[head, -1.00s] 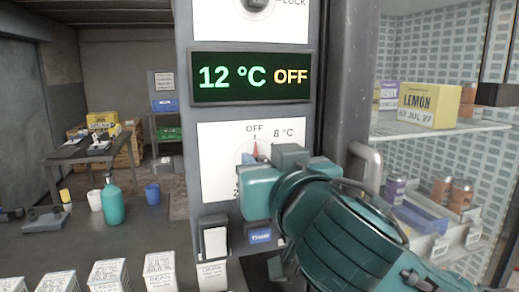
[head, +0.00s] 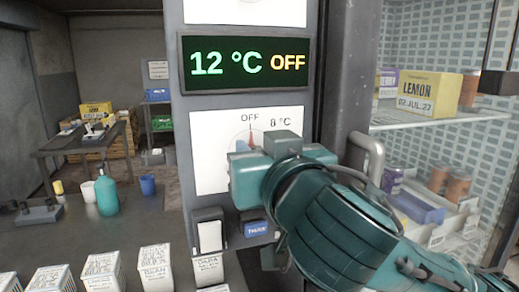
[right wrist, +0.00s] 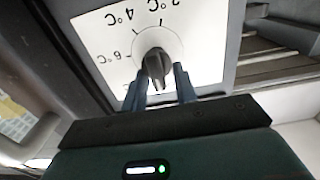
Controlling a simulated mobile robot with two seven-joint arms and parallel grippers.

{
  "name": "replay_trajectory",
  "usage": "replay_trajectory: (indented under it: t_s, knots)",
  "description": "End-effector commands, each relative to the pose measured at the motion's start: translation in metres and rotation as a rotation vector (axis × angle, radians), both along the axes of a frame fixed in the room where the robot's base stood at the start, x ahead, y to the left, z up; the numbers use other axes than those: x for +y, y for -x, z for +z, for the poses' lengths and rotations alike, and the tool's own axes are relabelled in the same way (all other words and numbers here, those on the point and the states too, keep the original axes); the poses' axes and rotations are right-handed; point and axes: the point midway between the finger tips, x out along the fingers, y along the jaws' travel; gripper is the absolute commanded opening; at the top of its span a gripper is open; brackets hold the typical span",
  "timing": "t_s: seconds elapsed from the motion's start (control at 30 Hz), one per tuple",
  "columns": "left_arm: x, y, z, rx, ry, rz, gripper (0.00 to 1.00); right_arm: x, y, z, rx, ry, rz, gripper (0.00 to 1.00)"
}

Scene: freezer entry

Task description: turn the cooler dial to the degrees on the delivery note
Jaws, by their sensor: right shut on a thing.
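The cooler dial (right wrist: 157,58) is a dark grey knob on a white plate (right wrist: 108,32). In the right wrist view the plate shows 2, 4 and 6 °C upside down. My right gripper (right wrist: 158,80) is shut on the knob, one finger on each side. In the head view the right gripper (head: 258,168) covers most of the dial; a red pointer tip shows under OFF, with 8 °C to its right. The display (head: 245,62) above reads 12 °C OFF. I cannot make out a delivery note. My left gripper is not in view.
A door handle (head: 372,160) and glass-fronted shelves with a yellow LEMON box (head: 428,93) stand right of the dial panel. A switch (head: 209,235) is below the dial. Several white labelled cartons (head: 155,268) line the front. A table (head: 82,143) stands at the back left.

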Motion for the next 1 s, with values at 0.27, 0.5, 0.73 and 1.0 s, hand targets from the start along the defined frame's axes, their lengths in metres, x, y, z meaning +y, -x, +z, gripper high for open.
replay_trajectory:
  t_s: [0.27,0.5,0.73,1.0]
  knots:
    - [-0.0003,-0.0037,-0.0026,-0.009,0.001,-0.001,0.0,-0.0004,-0.0007,-0.003,0.027,-0.071,0.001,0.05]
    - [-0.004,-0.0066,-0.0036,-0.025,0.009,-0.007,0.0,-0.0023,-0.0015,-0.0045,0.085,-0.235,0.002,0.05]
    - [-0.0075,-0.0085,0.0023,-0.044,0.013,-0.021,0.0,-0.005,-0.0025,-0.0048,0.151,-0.432,0.001,0.05]
    - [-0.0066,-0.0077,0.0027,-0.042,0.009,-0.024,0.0,-0.0078,-0.0035,-0.006,0.218,-0.636,0.0,0.05]
